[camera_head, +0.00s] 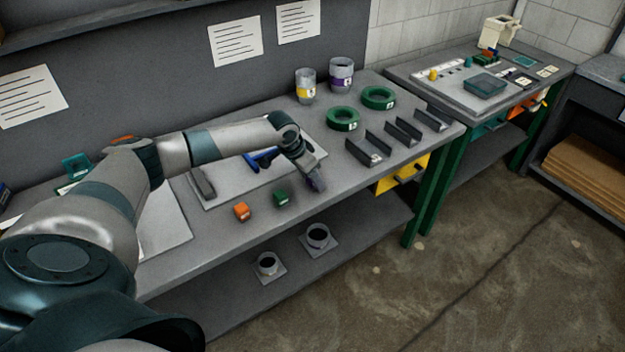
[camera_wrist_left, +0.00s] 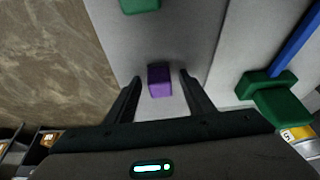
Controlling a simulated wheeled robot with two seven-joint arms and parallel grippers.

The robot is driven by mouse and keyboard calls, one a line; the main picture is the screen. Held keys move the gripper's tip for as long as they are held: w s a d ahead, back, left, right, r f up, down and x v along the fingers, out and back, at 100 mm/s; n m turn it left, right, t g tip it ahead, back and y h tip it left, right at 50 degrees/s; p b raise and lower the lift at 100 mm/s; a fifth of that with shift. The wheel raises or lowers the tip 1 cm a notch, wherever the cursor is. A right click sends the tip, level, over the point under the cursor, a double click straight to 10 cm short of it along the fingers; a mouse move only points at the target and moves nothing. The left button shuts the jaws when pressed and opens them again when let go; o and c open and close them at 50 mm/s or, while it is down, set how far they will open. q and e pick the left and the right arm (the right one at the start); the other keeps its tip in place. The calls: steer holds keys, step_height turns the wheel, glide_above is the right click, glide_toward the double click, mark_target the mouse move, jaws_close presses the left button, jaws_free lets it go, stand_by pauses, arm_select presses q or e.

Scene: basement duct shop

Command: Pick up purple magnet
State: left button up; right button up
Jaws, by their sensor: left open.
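The purple magnet (camera_wrist_left: 159,80) is a small block on the grey bench top in the left wrist view. It lies between and just ahead of the fingertips of my left gripper (camera_wrist_left: 159,84), which is open with a gap on each side of it. I cannot tell how high the fingers are above the bench. In the head view my left gripper (camera_head: 316,184) points down over the front part of the bench, and the purple magnet is hidden behind it. My right gripper is not in view.
A green block (camera_head: 281,198) and an orange block (camera_head: 242,211) sit left of my left gripper near the bench's front edge. A blue-handled tool (camera_head: 262,160) lies behind. Green rings (camera_head: 343,118) and grey channel pieces (camera_head: 367,150) stand to the right.

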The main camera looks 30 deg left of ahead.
arm_select(q)
steer(key=c, duration=1.1)
steer(key=shift+r, duration=0.1)
steer(key=shift+w+r+b, duration=0.1)
steer(key=shift+r+b, duration=0.3)
steer(key=shift+r, duration=0.1)
step_height(320, 180, up, 2)
steer(key=shift+r+b, duration=0.15)
steer(key=shift+b, duration=0.4)
steer(key=s+d+r+b, duration=0.1)
steer(key=d+r, duration=0.1)
steer(key=d, duration=0.1)
steer(key=s+d+r+b, duration=0.1)
steer(key=d+r, duration=0.2)
steer(key=d, duration=0.1)
steer(key=s+d+r+b, duration=0.1)
steer(key=d+r, duration=0.1)
steer(key=d, duration=0.2)
steer(key=shift+s+d+r, duration=0.1)
steer(key=shift+d+r, duration=0.05)
steer(key=shift+r, duration=0.15)
